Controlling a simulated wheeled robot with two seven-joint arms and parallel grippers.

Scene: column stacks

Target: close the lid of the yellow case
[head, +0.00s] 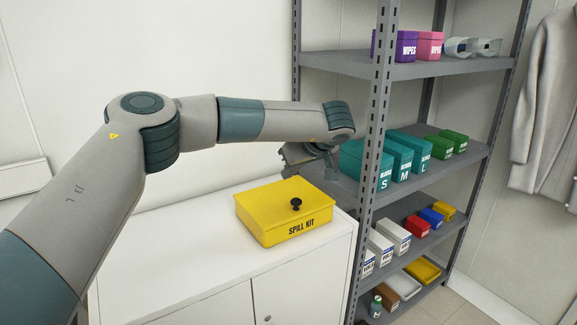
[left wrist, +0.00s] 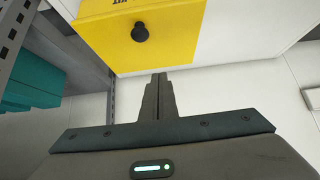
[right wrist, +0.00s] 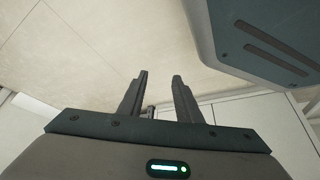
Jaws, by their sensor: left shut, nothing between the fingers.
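The yellow case (head: 262,222), marked SPILL KIT, sits on the white cabinet. Its lid (head: 275,196) lies flat over the box, with no gap that I can make out. A black knob (head: 296,203) stands on the lid. My left gripper (head: 328,172) is above and behind the case's right side, apart from it. In the left wrist view its fingers (left wrist: 158,76) are together and empty, with the case (left wrist: 185,35) and knob (left wrist: 140,32) ahead of them. My right gripper (right wrist: 160,76) is open and empty; it is outside the head view.
The white cabinet top (head: 190,235) is clear left of the case. A grey shelf rack (head: 370,150) stands close on the right, its post near my left gripper. It holds teal glove boxes (head: 390,160) and other small boxes. A grey coat (head: 548,110) hangs at far right.

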